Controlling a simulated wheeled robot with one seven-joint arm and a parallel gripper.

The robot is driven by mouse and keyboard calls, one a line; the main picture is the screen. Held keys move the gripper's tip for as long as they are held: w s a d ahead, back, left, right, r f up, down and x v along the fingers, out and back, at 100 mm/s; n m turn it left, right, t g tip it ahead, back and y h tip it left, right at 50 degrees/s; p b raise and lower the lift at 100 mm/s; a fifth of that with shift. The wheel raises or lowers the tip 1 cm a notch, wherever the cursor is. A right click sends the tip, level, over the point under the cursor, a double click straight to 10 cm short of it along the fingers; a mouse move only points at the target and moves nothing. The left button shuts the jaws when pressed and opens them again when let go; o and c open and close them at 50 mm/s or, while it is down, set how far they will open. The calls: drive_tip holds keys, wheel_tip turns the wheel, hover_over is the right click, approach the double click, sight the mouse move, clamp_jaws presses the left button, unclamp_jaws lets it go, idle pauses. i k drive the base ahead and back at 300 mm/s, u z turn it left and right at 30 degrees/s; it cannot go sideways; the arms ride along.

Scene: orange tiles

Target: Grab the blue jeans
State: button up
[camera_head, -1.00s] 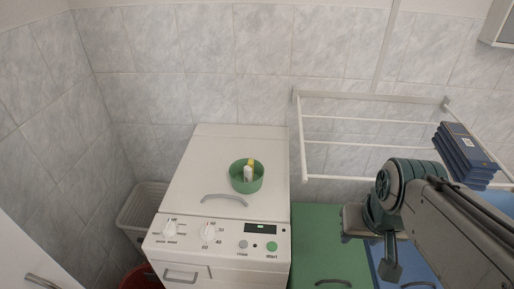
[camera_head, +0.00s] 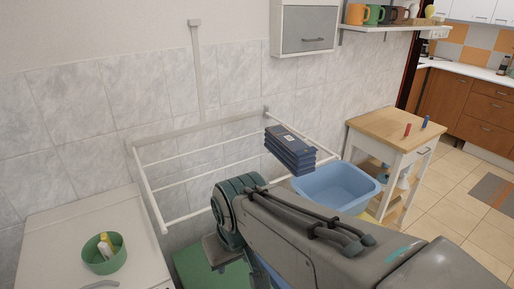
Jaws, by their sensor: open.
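The blue jeans (camera_head: 290,152) appear as a dark blue, layered, folded bundle with a small pale patch on top. They rest at the right part of the white wall-mounted drying rack (camera_head: 187,181). My arm reaches in from the lower right, and its teal joint stands in front of the rack, to the left of and below the jeans. The arm and the jeans look apart in the picture. My gripper cannot be made out; the arm's end runs out at the bottom edge.
A blue basin (camera_head: 338,187) stands below and right of the jeans. A wooden-topped cart (camera_head: 385,128) is further right. A white washing machine (camera_head: 60,235) with a green bowl (camera_head: 104,254) is at lower left. A wall cabinet (camera_head: 305,28) hangs above. Tiled floor is open at right.

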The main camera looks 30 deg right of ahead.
sight(297, 156)
drive_tip(key=u, duration=0.4)
drive_tip(key=k, duration=1.05)
drive_tip(key=z, duration=0.75)
drive_tip(key=i, duration=1.1)
drive_tip(key=z, duration=0.3)
